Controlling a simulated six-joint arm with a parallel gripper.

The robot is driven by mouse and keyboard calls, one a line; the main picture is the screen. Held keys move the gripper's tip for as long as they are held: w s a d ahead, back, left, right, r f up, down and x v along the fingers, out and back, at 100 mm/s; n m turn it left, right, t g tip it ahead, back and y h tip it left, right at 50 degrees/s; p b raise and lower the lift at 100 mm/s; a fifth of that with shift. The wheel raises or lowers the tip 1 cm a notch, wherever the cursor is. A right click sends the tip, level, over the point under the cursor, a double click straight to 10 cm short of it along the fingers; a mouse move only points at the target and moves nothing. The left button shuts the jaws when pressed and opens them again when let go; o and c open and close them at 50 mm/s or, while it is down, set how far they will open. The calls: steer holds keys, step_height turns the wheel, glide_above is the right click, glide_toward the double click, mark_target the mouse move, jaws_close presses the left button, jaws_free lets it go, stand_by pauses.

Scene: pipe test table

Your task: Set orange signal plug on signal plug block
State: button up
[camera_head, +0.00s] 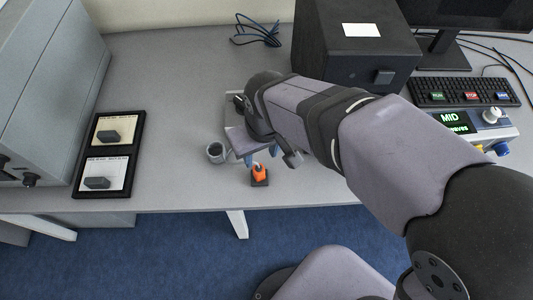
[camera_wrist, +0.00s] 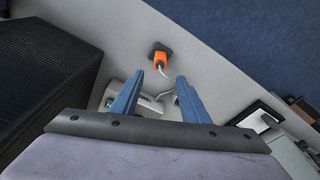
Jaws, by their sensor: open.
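The orange signal plug (camera_head: 260,170) is at or on a small dark block (camera_head: 260,182) near the table's front edge; I cannot tell how well it is seated. In the wrist view the orange plug (camera_wrist: 160,59) shows beyond my fingertips, with a pale cable running from it back between the fingers, and the dark block (camera_wrist: 161,47) is behind it. My gripper (camera_head: 262,158) is open, its blue fingers apart and not touching the plug. In the wrist view my gripper (camera_wrist: 155,86) has nothing clasped between its fingertips. My wrist hides part of the table behind.
A black frame (camera_head: 109,147) with two cards and small grey blocks lies farther left, beside a grey cabinet (camera_head: 45,85).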

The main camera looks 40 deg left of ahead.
steer(key=w+d+f+m+h, duration=0.1)
steer(key=w+d+m, duration=0.2)
steer(key=w+d, duration=0.45)
steer(key=w+d+m, duration=0.3)
steer(key=w+d, duration=0.2)
steer(key=d, duration=0.5)
steer(key=s+d+f+m, duration=0.1)
steer(key=s+d+m, duration=0.1)
steer(key=d, duration=0.9)
steer(key=s+d+f+m, duration=0.1)
steer(key=d+m, duration=0.4)
steer(key=d, duration=0.6)
steer(key=shift+s+d+f+m+g+h, duration=0.15)
steer(key=shift+s+f+m+g+h, duration=0.15)
steer(key=shift+s+f+g, duration=0.15)
step_height(320, 180, up, 7)
steer(key=p, duration=0.6)
steer(key=shift+f, duration=0.15)
